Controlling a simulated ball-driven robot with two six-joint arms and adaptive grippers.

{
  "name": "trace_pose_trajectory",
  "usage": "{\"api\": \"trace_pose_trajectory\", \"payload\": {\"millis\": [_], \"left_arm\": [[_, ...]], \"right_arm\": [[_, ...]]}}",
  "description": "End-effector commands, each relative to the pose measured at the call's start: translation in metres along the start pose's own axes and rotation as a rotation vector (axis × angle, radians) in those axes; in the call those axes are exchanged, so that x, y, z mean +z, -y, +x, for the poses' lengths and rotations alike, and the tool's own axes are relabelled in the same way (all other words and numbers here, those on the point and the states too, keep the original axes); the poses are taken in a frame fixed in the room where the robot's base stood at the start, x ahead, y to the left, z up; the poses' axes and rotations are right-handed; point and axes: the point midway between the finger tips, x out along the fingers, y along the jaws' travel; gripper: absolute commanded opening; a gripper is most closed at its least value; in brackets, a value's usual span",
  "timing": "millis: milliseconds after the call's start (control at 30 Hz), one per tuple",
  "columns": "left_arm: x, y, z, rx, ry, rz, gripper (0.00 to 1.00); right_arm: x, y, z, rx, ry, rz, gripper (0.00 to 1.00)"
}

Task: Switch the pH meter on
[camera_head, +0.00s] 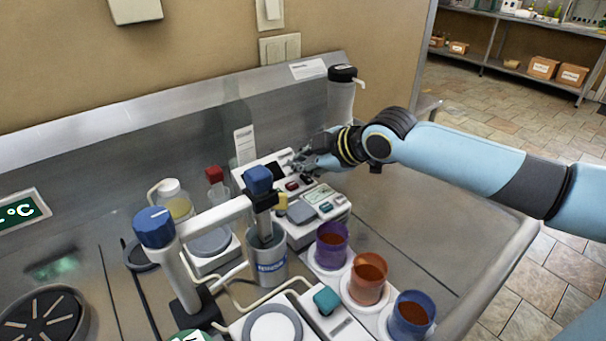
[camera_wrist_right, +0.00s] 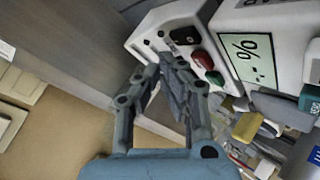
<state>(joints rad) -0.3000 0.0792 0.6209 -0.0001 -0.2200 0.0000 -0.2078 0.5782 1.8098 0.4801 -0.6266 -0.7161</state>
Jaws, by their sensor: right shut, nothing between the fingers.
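A white instrument (camera_head: 248,178) stands against the back wall of the bench, with a dark screen and a red button on its sloping face. My left gripper is out of view.
A black-capped bottle (camera_head: 342,98) stands behind my right wrist. Bare bench lies right of the cups.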

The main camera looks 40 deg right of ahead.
Motion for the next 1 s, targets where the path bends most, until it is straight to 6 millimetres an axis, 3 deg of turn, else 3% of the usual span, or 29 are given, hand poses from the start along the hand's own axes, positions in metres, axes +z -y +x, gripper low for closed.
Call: {"api": "trace_pose_trajectory", "payload": {"millis": [1000], "left_arm": [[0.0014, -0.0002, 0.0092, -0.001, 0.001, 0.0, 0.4]], "right_arm": [[0.006, 0.0061, 0.0082, 0.0, 0.0, 0.0, 0.0]]}}
